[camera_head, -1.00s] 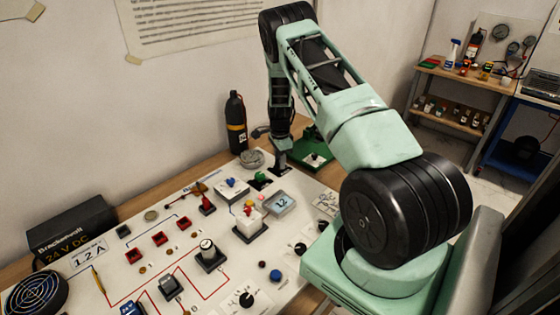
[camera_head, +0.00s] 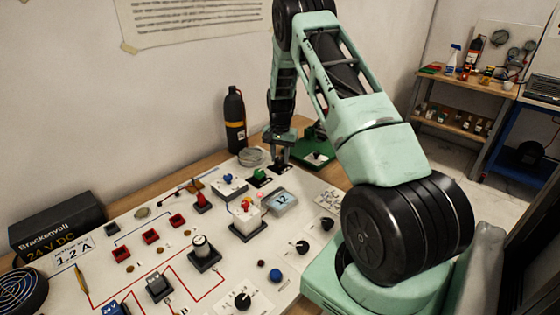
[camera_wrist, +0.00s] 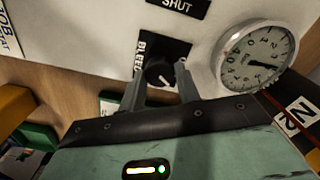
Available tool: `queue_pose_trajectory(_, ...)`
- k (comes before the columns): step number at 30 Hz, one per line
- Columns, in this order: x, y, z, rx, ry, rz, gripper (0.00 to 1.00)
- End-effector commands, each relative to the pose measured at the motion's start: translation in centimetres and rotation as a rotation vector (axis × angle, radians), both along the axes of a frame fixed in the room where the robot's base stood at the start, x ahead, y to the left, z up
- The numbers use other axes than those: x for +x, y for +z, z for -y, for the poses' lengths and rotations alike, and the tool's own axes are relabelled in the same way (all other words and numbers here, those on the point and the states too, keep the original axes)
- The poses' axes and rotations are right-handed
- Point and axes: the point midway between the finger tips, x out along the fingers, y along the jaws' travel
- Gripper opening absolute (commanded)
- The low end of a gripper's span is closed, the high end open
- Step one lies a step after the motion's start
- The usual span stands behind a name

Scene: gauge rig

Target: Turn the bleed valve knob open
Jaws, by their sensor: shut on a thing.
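The bleed valve knob (camera_wrist: 160,73) is black with a white pointer mark. It sits on a black plate lettered BLEED (camera_wrist: 141,57) in the wrist view. My gripper (camera_wrist: 161,70) has one finger on each side of the knob and is shut on it. The pointer mark slants down and to the right. A black plate lettered SHUT (camera_wrist: 180,5) lies at the top of that view. In the head view my gripper (camera_head: 281,163) is down at the far end of the panel, and it hides the knob there.
A round dial gauge (camera_wrist: 256,57) stands close to the right of the fingers. The white panel (camera_head: 140,225) carries several switches and knobs. A black bottle (camera_head: 234,118) stands behind the panel.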

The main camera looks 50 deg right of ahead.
Motion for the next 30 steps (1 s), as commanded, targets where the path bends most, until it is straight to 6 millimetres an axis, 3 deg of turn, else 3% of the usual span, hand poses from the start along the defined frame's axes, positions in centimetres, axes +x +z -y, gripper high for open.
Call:
queue_pose_trajectory(15, 0.13, 0.00, -0.01, -0.001, 0.438, 0.003, 0.10)
queue_pose_trajectory(30, 0.20, 0.15, -0.04, -0.002, 0.611, 0.004, 0.10)
